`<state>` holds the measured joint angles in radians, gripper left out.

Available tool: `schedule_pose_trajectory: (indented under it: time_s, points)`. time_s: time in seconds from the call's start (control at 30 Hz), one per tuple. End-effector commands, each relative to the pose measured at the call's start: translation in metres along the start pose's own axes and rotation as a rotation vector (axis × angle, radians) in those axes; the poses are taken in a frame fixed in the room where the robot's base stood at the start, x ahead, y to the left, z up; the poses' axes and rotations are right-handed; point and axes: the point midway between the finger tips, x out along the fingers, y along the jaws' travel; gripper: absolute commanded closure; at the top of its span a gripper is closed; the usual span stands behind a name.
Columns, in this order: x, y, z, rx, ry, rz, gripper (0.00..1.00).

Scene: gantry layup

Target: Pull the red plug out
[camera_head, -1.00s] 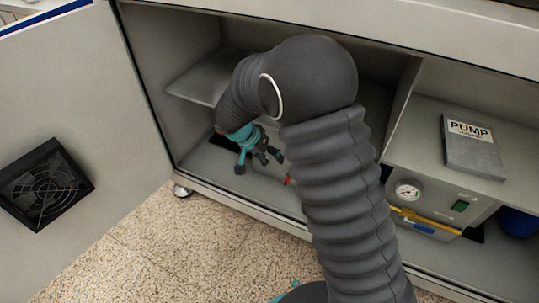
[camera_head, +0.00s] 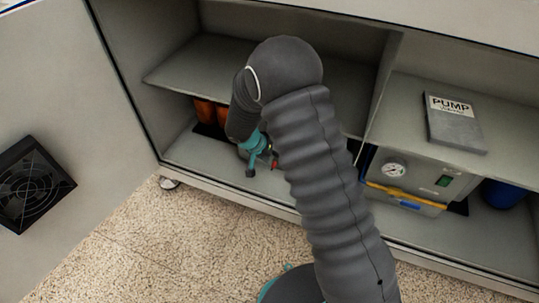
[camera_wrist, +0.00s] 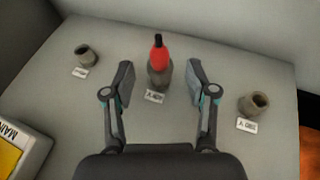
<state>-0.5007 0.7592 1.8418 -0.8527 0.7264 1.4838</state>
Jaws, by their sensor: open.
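The red plug (camera_wrist: 159,54) has a black tip and stands upright in a grey socket (camera_wrist: 160,77) with a small label in front of it, in the wrist view. My gripper (camera_wrist: 160,80) is open. Its two fingers stand apart to the left and right of the plug and socket, with a gap on each side. In the head view a small red part of the plug (camera_head: 275,164) shows beside my gripper (camera_head: 260,160), low inside the cabinet. My arm hides most of that spot there.
Two empty grey sockets stand at the left (camera_wrist: 86,56) and right (camera_wrist: 256,104) with labels. A yellow-marked box (camera_wrist: 18,150) lies at lower left. The cabinet shelf (camera_head: 200,62) is above my gripper. Orange cylinders (camera_head: 205,112) stand behind, and a pump unit (camera_head: 415,180) to the right.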

Motion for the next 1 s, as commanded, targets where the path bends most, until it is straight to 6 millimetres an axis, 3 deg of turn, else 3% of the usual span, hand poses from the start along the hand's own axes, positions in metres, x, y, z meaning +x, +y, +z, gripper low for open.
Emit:
schedule_pose_trajectory:
  time_s: [0.33,0.57,0.63,0.67,0.73,0.77,1.0]
  points:
    - [0.0030,-0.0002,-0.0002,0.000,0.000,-0.001,0.43]
    - [0.0029,-0.0002,-0.0001,0.000,0.000,-0.001,1.00]
    - [0.0029,-0.0002,-0.0001,0.000,0.000,-0.001,1.00]
    - [0.0029,-0.0002,-0.0001,0.000,0.000,-0.001,0.79]
    - [0.0029,-0.0001,-0.0001,0.000,0.000,-0.001,0.96]
    - [0.0029,-0.0001,-0.0001,0.000,0.000,-0.001,1.00]
    - [0.0026,-0.0003,0.0008,0.000,0.000,-0.001,1.00]
